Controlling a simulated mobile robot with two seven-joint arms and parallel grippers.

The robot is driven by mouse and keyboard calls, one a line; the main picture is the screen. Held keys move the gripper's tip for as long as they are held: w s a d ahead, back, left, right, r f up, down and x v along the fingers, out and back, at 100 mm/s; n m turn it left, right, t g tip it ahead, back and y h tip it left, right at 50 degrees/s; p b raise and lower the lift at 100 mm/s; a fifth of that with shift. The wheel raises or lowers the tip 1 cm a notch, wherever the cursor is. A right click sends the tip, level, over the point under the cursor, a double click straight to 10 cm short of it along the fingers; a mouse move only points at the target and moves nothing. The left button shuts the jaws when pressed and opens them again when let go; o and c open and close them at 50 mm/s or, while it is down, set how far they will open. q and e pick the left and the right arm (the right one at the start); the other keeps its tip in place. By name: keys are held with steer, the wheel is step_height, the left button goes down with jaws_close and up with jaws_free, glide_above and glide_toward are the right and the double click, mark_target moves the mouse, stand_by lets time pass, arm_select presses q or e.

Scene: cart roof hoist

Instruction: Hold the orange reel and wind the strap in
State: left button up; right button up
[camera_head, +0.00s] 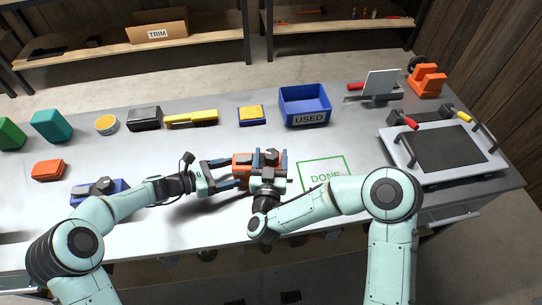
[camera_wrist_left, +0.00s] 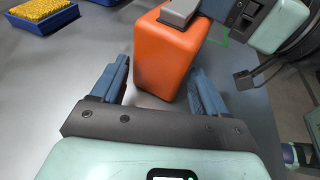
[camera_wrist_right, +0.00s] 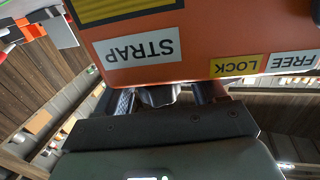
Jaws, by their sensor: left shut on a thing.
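The orange reel (camera_head: 242,158) is over the middle of the worktable; its plain orange side fills the space between the fingers in the left wrist view (camera_wrist_left: 165,65). My left gripper (camera_head: 236,172) is shut on the reel from the left. My right gripper (camera_head: 270,160) is at the reel's near right side, partly covering it. In the right wrist view its fingers stand apart around a grey knob-like part (camera_wrist_right: 159,95), with gaps visible. Upside-down labels STRAP (camera_wrist_right: 139,49), LOCK (camera_wrist_right: 236,66) and FREE (camera_wrist_right: 293,61) show on the reel (camera_wrist_right: 200,40). I cannot make out the strap itself.
A green DONE outline (camera_head: 324,172) lies to the right on the table. A blue USED bin (camera_head: 305,104), a yellow-topped blue block (camera_head: 252,116) and a yellow tool (camera_head: 192,119) are behind. A grey tray with handles (camera_head: 395,150) stands right. Several blocks lie left.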

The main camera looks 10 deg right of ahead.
steer(key=shift+r, duration=0.1)
steer(key=v, duration=1.2)
arm_select(q)
steer(key=o, duration=1)
steer(key=shift+o, duration=0.2)
steer(key=shift+r+p+v, duration=0.25)
steer(key=shift+p+v, duration=0.55)
steer(key=shift+v, duration=1)
steer(key=shift+r+p+v, duration=0.25)
steer(key=shift+p+v, duration=0.55)
steer(key=shift+v, duration=1)
steer(key=shift+s+a+r, duration=0.15)
steer(key=shift+a+r, duration=0.05)
steer(key=shift+a, duration=0.25)
arm_select(e)
steer(key=shift+w+r, duration=0.15)
steer(key=shift+r, duration=0.8)
steer(key=shift+w+r, duration=0.1)
steer(key=shift+r, duration=0.85)
